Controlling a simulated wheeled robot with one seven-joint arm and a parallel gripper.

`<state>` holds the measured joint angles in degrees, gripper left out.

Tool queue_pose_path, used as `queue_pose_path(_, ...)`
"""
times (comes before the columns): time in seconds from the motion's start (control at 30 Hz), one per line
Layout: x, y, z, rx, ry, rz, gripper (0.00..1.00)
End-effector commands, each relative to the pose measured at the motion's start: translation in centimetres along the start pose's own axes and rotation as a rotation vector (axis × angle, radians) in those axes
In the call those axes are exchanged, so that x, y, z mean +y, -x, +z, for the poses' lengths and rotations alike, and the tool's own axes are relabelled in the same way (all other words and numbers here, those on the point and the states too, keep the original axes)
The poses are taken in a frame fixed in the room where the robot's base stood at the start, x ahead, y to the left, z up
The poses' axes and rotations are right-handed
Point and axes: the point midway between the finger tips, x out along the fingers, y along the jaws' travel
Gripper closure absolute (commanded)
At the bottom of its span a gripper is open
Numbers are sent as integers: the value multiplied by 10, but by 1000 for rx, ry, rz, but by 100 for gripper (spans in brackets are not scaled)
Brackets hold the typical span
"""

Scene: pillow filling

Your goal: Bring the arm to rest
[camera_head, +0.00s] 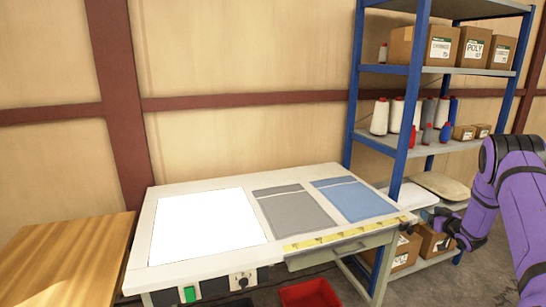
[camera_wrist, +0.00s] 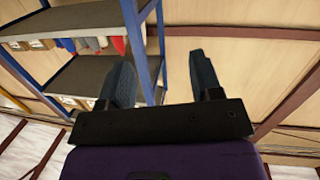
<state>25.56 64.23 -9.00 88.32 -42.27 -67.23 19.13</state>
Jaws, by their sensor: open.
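My purple arm shows at the right edge of the head view, bent downward, with my gripper (camera_head: 452,227) low in front of the shelf rack, just right of the table's front corner. In the wrist view my gripper (camera_wrist: 163,82) has its two dark fingers spread wide apart. Nothing is between them. Behind the fingers are the shelf rack and the tan wall, both tilted in this view. I cannot tell whether the gripper touches anything on the lower shelf.
A work table (camera_head: 180,191) with a white lit panel, a grey pouch (camera_head: 293,211) and a blue pouch (camera_head: 352,198) stands centre. A blue shelf rack (camera_head: 410,80) holds boxes and spools. A red bin (camera_head: 310,293) sits below. A wooden table (camera_head: 70,255) is left.

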Motion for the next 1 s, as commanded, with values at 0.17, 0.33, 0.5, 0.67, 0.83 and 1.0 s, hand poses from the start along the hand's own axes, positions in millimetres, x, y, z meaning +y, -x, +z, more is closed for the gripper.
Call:
queue_pose_path(0.17, -4, -3, -79, -64, 28, 84, 41)
queue_pose_path(0.33, -16, 6, -144, -130, 37, 154, 41)
queue_pose_path(0.5, -34, 24, -204, -198, 34, 214, 41)
queue_pose_path(0.67, -57, 51, -254, -263, 22, 260, 41)
queue_pose_path(0.83, -87, 86, -299, -336, 1, 294, 41)
queue_pose_path(1.0, -120, 130, -336, -411, -25, 315, 41)
